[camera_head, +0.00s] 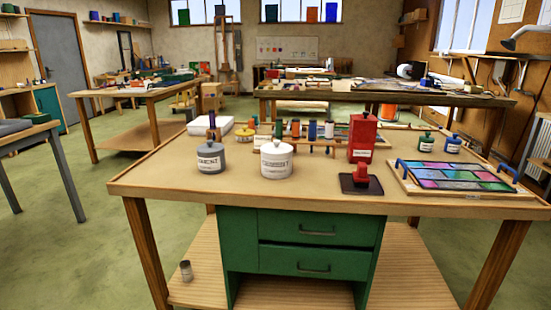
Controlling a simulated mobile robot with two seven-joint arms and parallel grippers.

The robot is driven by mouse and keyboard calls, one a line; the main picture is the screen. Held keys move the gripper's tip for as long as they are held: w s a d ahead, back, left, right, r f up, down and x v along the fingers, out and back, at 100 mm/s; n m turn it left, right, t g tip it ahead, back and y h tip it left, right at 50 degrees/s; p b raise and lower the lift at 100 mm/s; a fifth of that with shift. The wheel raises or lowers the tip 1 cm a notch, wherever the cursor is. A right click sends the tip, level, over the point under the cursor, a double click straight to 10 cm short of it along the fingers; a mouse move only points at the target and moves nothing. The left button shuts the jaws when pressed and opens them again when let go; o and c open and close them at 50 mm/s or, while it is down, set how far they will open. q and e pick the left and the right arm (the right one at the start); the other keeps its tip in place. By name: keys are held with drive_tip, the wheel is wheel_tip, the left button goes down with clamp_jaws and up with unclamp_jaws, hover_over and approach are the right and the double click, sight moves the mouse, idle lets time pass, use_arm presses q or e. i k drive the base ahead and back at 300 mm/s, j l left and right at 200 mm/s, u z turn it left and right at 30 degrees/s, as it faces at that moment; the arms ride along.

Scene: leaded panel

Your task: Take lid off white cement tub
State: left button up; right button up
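A white cement tub (277,161) stands upright near the middle of the wooden table, with a printed label on its front. A white lid (276,146) with a small raised top sits on it. Just left of it stands a grey tub (211,161) with a label that seems to read "CEMENT" and a grey lid on top. The two tubs are apart. Neither of my grippers shows in the head view.
The table's (240,196) front strip is bare. A red can (362,138) and a dark pad (361,184) with a red object stand to the right. A leaded panel (462,177) lies far right. Several small bottles and a white tray (210,125) are behind. Green drawers (300,245) sit below.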

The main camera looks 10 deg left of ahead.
sight(277, 148)
drive_tip(key=i+z, duration=0.2)
drive_tip(key=i, duration=0.7)
